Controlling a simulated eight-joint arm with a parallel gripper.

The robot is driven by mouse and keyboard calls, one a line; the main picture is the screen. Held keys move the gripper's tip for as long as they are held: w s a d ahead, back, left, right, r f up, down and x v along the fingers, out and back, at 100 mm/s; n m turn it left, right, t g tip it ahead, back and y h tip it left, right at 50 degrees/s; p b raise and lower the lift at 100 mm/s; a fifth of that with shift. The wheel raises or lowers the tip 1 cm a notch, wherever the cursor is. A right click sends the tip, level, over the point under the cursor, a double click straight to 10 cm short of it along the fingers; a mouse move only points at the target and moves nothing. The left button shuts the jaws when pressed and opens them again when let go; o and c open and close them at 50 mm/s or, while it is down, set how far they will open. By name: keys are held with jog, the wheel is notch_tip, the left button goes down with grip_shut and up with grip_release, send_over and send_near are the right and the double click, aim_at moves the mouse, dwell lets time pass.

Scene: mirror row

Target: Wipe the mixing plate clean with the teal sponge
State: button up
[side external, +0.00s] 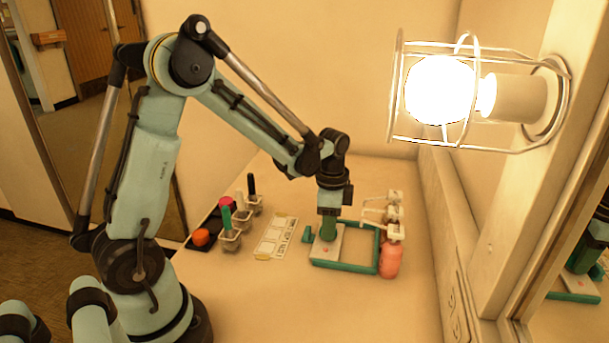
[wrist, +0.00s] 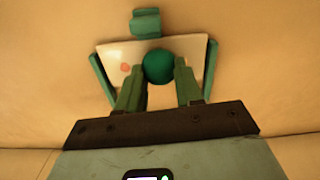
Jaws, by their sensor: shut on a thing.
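The mixing plate (side external: 332,240) is a pale slab inside a green frame (side external: 345,267) on the table. In the wrist view the plate (wrist: 110,57) shows a reddish smear (wrist: 125,68) left of my gripper. My gripper (side external: 328,233) points down over the plate. In the wrist view its fingers (wrist: 160,78) are shut on a rounded teal thing, which looks like the teal sponge (wrist: 158,66). It is at or just above the plate; I cannot tell if it touches. My fingers hide part of the plate.
A teal block (side external: 307,235) sits at the frame's left side. A pink bottle (side external: 391,261) and white pumps (side external: 394,213) stand close right. A labelled card (side external: 276,237), small holders (side external: 230,239) and a dark tray with an orange pot (side external: 201,237) lie left. A caged lamp (side external: 440,90) juts out above.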

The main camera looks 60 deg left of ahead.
aim_at(329, 252)
jog(key=shift+s+d, duration=2)
jog(key=shift+d, duration=0.05)
jog(key=shift+w+a, duration=1.55)
jog(key=shift+w, duration=0.25)
jog(key=shift+w+a, duration=1.5)
jog(key=shift+w, duration=0.25)
jog(key=shift+s+d+f, duration=0.1)
jog(key=shift+s+d, duration=2.95)
jog(key=shift+d, duration=0.05)
jog(key=shift+w+a+r, duration=0.1)
jog(key=shift+w+a, duration=0.8)
jog(key=shift+a, duration=0.25)
jog(key=shift+w+a+r, duration=0.1)
jog(key=shift+w+a, duration=0.8)
jog(key=shift+a, duration=0.2)
jog(key=shift+w+a+f, duration=0.1)
jog(key=shift+w+a, duration=0.8)
jog(key=shift+a, duration=0.15)
jog(key=shift+s+d+f, duration=0.15)
jog(key=shift+s+d, duration=2.1)
jog(key=shift+d, duration=0.05)
